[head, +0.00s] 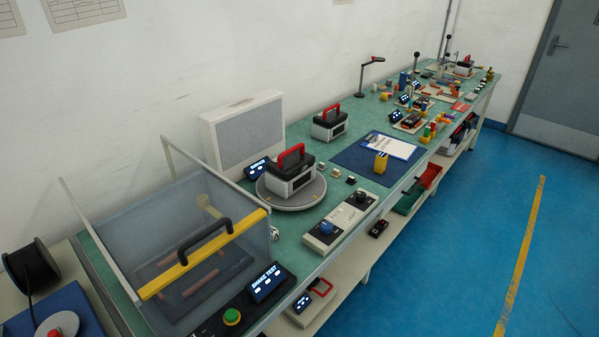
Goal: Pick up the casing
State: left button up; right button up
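Two casings with black tops, pale lower bodies and red handles stand on the green workbench (290,222). The nearer casing (291,178) sits upright on a round grey turntable (267,199). The farther casing (329,127) stands upright on the bench behind it, near the white panel. I cannot tell which of them the task means. Neither of my grippers shows in the head view.
A clear-walled test box (185,245) with a yellow bar and black handle fills the near left. A control box with knobs (341,219) stands in front of the turntable. A blue mat (362,168) lies farther right. The blue floor (455,240) is clear.

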aim_at(294, 168)
jog(key=i+l+u, duration=0.2)
jog(key=i+l, duration=0.15)
jog(key=l, duration=0.3)
jog(key=i+l+u, duration=0.1)
jog(key=l, duration=0.25)
jog(key=i+l, duration=0.2)
jog(key=l, duration=0.15)
jog(key=i+l+u, duration=0.15)
jog(key=l, duration=0.2)
